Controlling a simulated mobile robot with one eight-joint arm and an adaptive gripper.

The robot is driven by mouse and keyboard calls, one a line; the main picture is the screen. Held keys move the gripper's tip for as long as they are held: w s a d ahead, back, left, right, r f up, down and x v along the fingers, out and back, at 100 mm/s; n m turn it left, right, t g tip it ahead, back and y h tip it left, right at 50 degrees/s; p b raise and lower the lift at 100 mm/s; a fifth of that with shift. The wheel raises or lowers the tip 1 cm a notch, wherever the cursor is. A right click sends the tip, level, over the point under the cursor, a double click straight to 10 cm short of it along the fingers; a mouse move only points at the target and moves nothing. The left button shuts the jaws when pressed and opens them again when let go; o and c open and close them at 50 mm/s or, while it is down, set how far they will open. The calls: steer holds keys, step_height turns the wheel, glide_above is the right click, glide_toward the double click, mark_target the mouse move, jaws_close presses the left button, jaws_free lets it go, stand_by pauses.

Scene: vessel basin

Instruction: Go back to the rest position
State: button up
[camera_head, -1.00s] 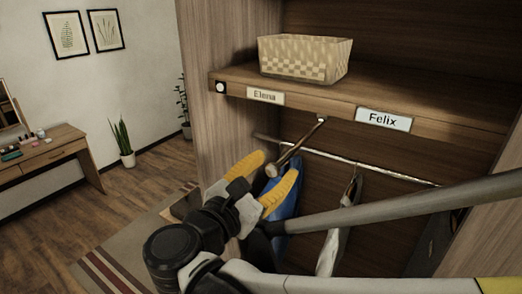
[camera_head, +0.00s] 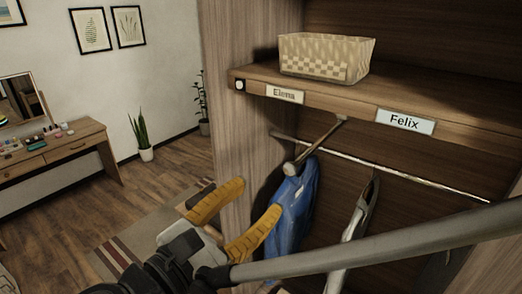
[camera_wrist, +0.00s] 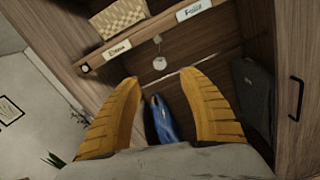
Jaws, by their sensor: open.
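My gripper (camera_head: 236,212) has yellow ridged fingers spread apart with nothing between them. In the head view it hovers in front of the wardrobe opening, left of and lower than the blue garment (camera_head: 290,210). In the wrist view my gripper (camera_wrist: 162,100) points into the wardrobe, and the blue garment (camera_wrist: 163,122) shows beyond and between the fingers. A wooden rod with a rounded end (camera_head: 312,148) juts out from under the shelf above the garment. My grey arm link crosses the lower right and hides part of the wardrobe's inside.
The shelf (camera_head: 330,102) carries a woven basket (camera_head: 325,57) and labels reading Elena and Felix. A metal rail (camera_head: 400,172) runs below, with a pale garment (camera_head: 357,218) hanging. A vanity table (camera_head: 75,145) and potted plant (camera_head: 141,140) stand left. Open floor lies between.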

steer(key=w+d+f+m+g+y+b, duration=0.15)
steer(key=d+f+m+g+b, duration=0.3)
steer(key=d+f, duration=0.5)
steer(key=w+d+f+m+g+y+b, duration=0.1)
steer(key=d+f+m+g+y+b, duration=0.15)
steer(key=d+f+m+b, duration=0.7)
steer(key=s+f+m+y+b, duration=0.2)
steer(key=f+m+y+b, duration=0.1)
steer(key=f+m, duration=0.3)
steer(key=s+d+f+m+y+b, duration=0.1)
steer(key=f+m, duration=0.4)
steer(key=f, duration=0.6)
steer(key=s+y+b, duration=0.1)
steer(key=y+b, duration=0.1)
steer(key=shift+d+f+m+y, duration=0.15)
steer(key=shift+f+m+y, duration=0.15)
steer(key=shift+m, duration=0.1)
steer(key=shift+s+d+g, duration=0.1)
steer(key=shift+s+g, duration=0.05)
steer(key=shift+g, duration=0.15)
